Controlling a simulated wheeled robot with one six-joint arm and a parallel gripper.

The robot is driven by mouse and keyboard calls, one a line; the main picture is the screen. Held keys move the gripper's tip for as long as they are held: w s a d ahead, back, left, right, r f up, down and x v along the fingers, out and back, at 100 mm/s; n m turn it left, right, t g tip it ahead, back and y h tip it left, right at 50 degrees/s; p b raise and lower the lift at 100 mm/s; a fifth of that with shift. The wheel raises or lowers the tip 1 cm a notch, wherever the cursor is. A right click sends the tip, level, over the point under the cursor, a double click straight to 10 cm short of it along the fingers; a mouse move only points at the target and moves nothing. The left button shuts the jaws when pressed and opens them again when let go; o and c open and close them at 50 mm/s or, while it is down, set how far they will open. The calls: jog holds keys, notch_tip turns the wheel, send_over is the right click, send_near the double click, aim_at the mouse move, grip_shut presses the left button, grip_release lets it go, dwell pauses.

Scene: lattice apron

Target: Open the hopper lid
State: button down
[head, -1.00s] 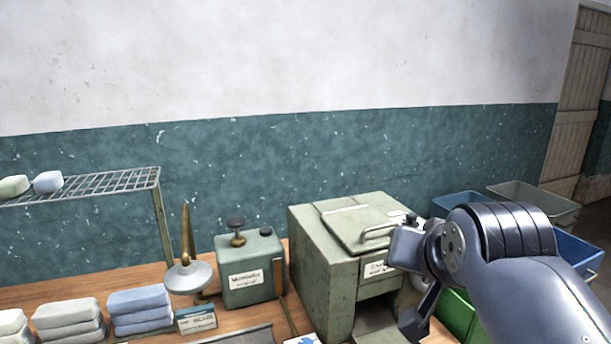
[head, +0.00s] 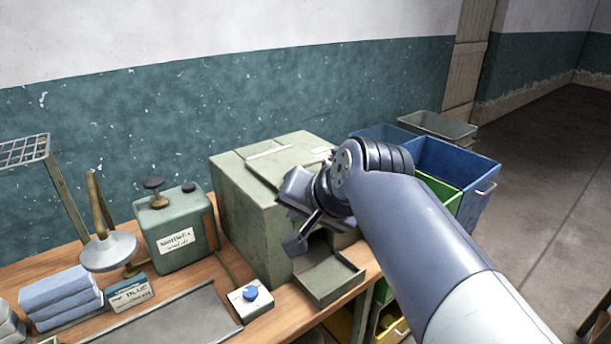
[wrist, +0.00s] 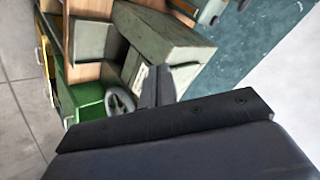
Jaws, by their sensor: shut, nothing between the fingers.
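The hopper is a grey-green metal box (head: 240,205) on the wooden bench in the head view. Its lid (head: 290,158) lies flat and closed on top. My gripper (head: 296,243) is in front of the box's front face, and my wrist hides the lid's handle and the front label. In the wrist view the box (wrist: 172,42) lies tilted beyond my gripper (wrist: 156,72), whose fingers are together and empty. Whether they touch the box I cannot tell.
A handwheel (wrist: 120,100) shows beside the box in the wrist view. An open chute tray (head: 330,275) sticks out below my gripper. Blue bins (head: 455,170) stand right.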

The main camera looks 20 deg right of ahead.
jog(key=w+f+m+t+y+b, duration=0.1)
jog(key=w+f+m+y+b, duration=0.6)
jog(key=m, duration=0.5)
jog(key=w+d+f+m+t+h+b, duration=0.2)
jog(key=w+d+m+t+h+b, duration=0.15)
jog(key=d+m+t, duration=0.8)
jog(key=w+a+r+m+g+p, duration=0.1)
jog(key=w+r+m+g+p, duration=0.1)
jog(key=w, duration=0.7)
jog(key=shift+w+a+y, duration=0.15)
jog(key=shift+a+y, duration=0.15)
jog(key=shift+y, duration=0.15)
jog(key=shift+r+m, duration=0.15)
jog(key=shift+m, duration=0.1)
jog(key=shift+r+g+p, duration=0.45)
jog(key=shift+r+p, duration=0.2)
jog(key=shift+p, duration=0.6)
